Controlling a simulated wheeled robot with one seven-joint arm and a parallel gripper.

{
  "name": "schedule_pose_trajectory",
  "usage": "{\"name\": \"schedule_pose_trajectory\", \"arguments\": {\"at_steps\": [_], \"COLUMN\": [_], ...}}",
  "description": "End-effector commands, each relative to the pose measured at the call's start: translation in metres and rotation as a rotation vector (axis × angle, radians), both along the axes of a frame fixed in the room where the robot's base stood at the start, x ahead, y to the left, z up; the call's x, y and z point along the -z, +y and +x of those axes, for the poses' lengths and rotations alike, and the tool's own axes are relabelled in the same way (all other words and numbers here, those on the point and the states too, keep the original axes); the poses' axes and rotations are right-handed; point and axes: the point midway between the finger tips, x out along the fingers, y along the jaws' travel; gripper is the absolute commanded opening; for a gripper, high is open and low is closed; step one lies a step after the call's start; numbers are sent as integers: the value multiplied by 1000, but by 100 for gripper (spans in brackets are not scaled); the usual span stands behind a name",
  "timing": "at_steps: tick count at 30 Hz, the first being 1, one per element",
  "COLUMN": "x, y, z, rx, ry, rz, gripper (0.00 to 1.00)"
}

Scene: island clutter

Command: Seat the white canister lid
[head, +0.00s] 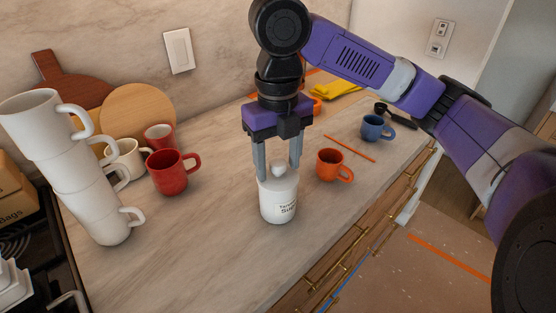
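I cannot tell from this angle whether the lid is fully down and level. My gripper (278,173) points down over the canister. Its two grey fingers are apart, one on each side of the knob, with a visible gap to it. The fingertips reach the level of the canister's top. Where they meet the lid edge is hard to see.
Stacked white mugs (70,165) stand at left, near red mugs (171,172) and round wooden boards (138,112). An orange mug (331,165) is close right of the canister. A blue mug (375,128) and an orange stick (350,148) lie farther right. The counter in front is clear.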

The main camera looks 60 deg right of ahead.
Motion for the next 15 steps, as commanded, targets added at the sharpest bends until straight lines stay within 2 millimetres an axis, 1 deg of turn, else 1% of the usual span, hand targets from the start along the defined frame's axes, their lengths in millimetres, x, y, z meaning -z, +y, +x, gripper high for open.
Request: {"name": "schedule_pose_trajectory", "arguments": {"at_steps": [5,8,11,15], "x": [0,-4,-14,-38], "y": [0,0,-1,-1], "z": [0,0,0,1], "rx": [0,0,0,1], "ry": [0,-1,-1,-2], "rz": [0,-2,-2,-4], "gripper": [54,54,54,54]}}
